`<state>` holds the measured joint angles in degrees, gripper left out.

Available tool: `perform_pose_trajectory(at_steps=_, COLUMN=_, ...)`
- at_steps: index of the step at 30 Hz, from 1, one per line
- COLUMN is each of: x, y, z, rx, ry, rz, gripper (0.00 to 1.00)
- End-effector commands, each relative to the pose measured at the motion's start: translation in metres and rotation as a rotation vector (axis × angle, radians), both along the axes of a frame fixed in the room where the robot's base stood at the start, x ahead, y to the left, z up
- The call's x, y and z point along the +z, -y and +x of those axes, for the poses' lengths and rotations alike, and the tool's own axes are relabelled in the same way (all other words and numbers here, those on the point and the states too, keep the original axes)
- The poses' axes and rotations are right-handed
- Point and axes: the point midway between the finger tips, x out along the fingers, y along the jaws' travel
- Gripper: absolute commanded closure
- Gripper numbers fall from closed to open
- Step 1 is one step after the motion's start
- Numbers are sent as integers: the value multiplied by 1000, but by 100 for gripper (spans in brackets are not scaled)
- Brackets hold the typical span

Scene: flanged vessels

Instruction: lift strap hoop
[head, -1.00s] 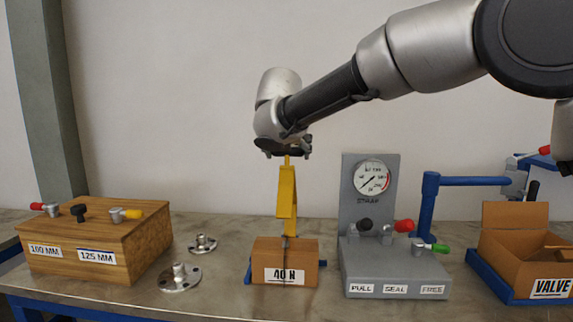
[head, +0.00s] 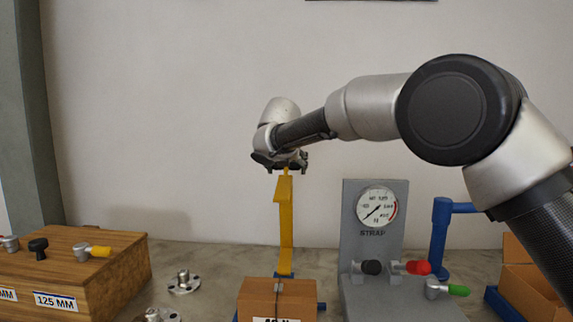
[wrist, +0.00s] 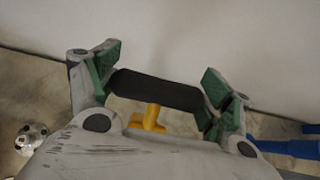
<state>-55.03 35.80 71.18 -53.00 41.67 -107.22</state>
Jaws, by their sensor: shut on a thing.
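The yellow strap (head: 286,225) hangs upright below my gripper (head: 280,166) in the head view. Its lower end reaches a small blue part just behind the cardboard box (head: 262,288); where it is fixed is hidden. My gripper is shut on the strap's dark hoop bar (wrist: 157,90), which lies between the green finger pads in the wrist view. The yellow strap top (wrist: 150,118) shows below that bar. The hoop itself is mostly hidden by the gripper in the head view.
A grey gauge stand (head: 372,225) marked STRAP, with several coloured levers, stands right of the strap. A blue post (head: 440,238) and an open carton (head: 515,270) are farther right. A wooden box (head: 95,270) and metal flanges (head: 184,284) stand left.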

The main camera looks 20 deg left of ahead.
Motion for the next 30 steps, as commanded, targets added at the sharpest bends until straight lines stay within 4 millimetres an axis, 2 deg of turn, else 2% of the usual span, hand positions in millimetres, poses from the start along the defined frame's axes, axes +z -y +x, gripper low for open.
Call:
perform_pose_trajectory(at_steps=14, x=1, y=0, z=6, rx=3, ry=8, rz=5, gripper=63)
perform_pose_trajectory(at_steps=15, x=1, y=0, z=6, rx=3, ry=8, rz=4, gripper=13)
perform_pose_trajectory(at_steps=17, x=1, y=0, z=5, rx=3, ry=7, rz=4, gripper=2)
perform_pose_trajectory(at_steps=30, x=2, y=0, z=1, rx=2, ry=4, rz=2, gripper=0)
